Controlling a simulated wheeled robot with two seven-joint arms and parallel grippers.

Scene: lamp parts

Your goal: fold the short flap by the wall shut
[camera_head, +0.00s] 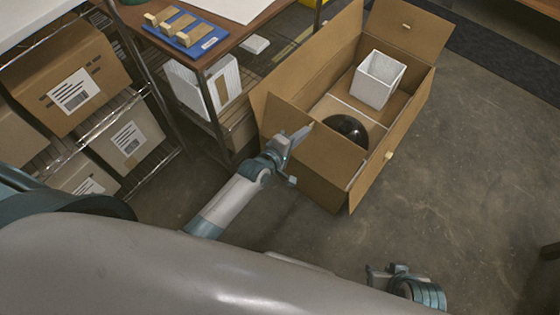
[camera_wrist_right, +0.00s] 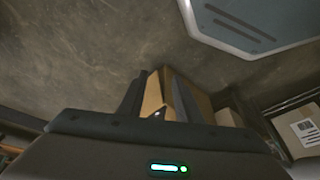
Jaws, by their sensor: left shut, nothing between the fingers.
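The open cardboard box (camera_head: 300,85) sits on the floor at the upper middle of the head view. Its far short flap (camera_head: 408,28) stands up at the upper right. Its near short flap (camera_head: 287,122) stands up at the near left corner, right behind my left gripper (camera_head: 299,138). My left gripper is shut and empty, with its tips at or close to that flap; contact cannot be told. My right gripper (camera_head: 376,274) is low in the head view, away from the box. In the right wrist view its dark fingers (camera_wrist_right: 158,100) look apart, with cardboard visible beyond them.
A white square pot (camera_head: 378,80) and a black dome (camera_head: 347,129) are in the box. A shelf with cartons (camera_head: 68,80) stands at the left. A workbench with a blue tray (camera_head: 187,34) stands behind. The floor (camera_head: 450,170) at the right is clear.

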